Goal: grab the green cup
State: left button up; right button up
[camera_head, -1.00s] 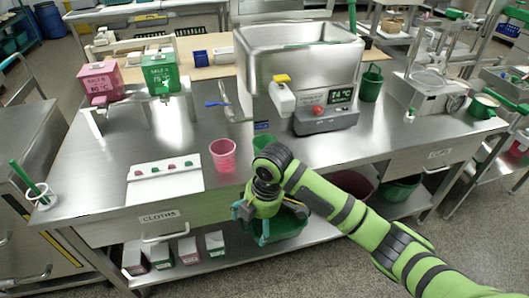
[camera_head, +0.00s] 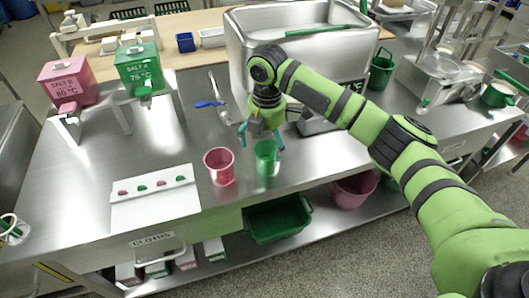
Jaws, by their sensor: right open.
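The green cup (camera_head: 266,158) stands upright on the steel table, just right of a pink cup (camera_head: 219,166). My right gripper (camera_head: 262,140) points down at the green cup, with its open fingers at the cup's rim. One finger shows left of the rim and one right of it. I cannot tell whether the fingers touch the cup. My left gripper is not in view.
A white panel with several coloured knobs (camera_head: 155,205) lies left of the cups. A large steel hopper (camera_head: 240,60) stands behind my right arm. Pink (camera_head: 68,82) and green (camera_head: 139,68) salt dispensers stand at the back left. The table's front edge is close to the cups.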

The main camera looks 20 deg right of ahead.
aim_at(268, 157)
jog(key=shift+s+d+f+p, duration=0.15)
jog(key=shift+s+f+p, duration=0.25)
jog(key=shift+f, duration=0.45)
notch_tip(268, 157, down, 4)
jog(key=shift+r, duration=0.25)
jog(key=shift+w+f, duration=0.1)
jog(key=shift+f, duration=0.15)
jog(key=c, duration=1.1)
jog(key=shift+c, duration=1)
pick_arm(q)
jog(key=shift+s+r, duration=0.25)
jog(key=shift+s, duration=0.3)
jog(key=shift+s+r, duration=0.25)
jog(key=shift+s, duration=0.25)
